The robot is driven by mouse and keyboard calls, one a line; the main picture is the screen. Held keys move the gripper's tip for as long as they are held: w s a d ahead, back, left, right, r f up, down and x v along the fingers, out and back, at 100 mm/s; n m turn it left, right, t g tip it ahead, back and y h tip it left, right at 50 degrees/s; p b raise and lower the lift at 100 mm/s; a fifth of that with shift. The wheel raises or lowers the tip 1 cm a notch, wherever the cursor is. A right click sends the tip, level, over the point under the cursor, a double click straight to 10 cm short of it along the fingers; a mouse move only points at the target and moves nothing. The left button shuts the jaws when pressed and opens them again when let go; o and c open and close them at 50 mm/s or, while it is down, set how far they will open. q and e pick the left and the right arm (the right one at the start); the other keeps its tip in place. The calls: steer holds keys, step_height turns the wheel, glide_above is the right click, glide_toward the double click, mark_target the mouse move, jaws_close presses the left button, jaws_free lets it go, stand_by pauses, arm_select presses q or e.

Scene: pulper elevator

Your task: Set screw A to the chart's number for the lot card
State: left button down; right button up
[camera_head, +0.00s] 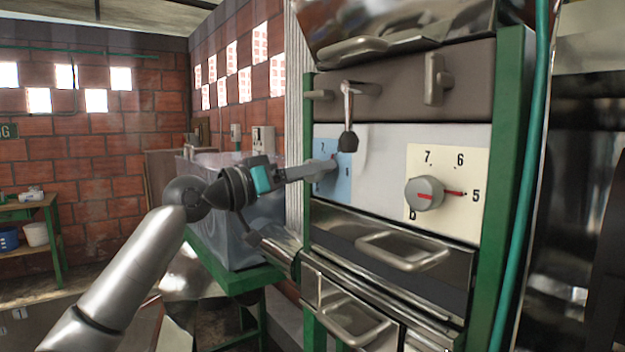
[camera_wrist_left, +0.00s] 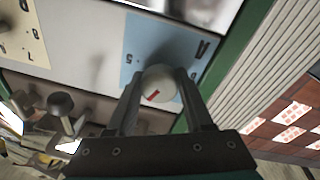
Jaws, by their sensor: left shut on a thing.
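The knob of screw A (camera_wrist_left: 158,84) is round and grey with a short red mark. It sits on a blue plate (camera_head: 345,158) lettered A, with a 5 readable upside down in the left wrist view (camera_wrist_left: 190,48). My left gripper (camera_head: 325,168) is shut on this knob, one finger on each side. In the head view the gripper covers most of the knob. I cannot tell which number the red mark points to. No chart or lot card is readable in either view.
A second grey knob (camera_head: 425,193) sits on a cream plate (camera_head: 470,180), its red pointer toward 5. Metal handles (camera_head: 405,255) stick out below. A green post (camera_head: 492,200) stands right of the panel.

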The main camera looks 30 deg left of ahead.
arm_select(q)
steer(key=shift+m, duration=0.6)
steer(key=shift+c, duration=1.6)
jaws_free()
steer(key=shift+s, duration=0.1)
steer(key=shift+s+a+f+b, duration=0.1)
steer(key=shift+s+b, duration=0.1)
steer(key=shift+b, duration=0.2)
steer(key=b+v, duration=0.5)
steer(key=v, duration=0.9)
steer(key=shift+s+a+b, duration=0.2)
steer(key=shift+a+b, duration=0.05)
steer(key=shift+b, duration=0.1)
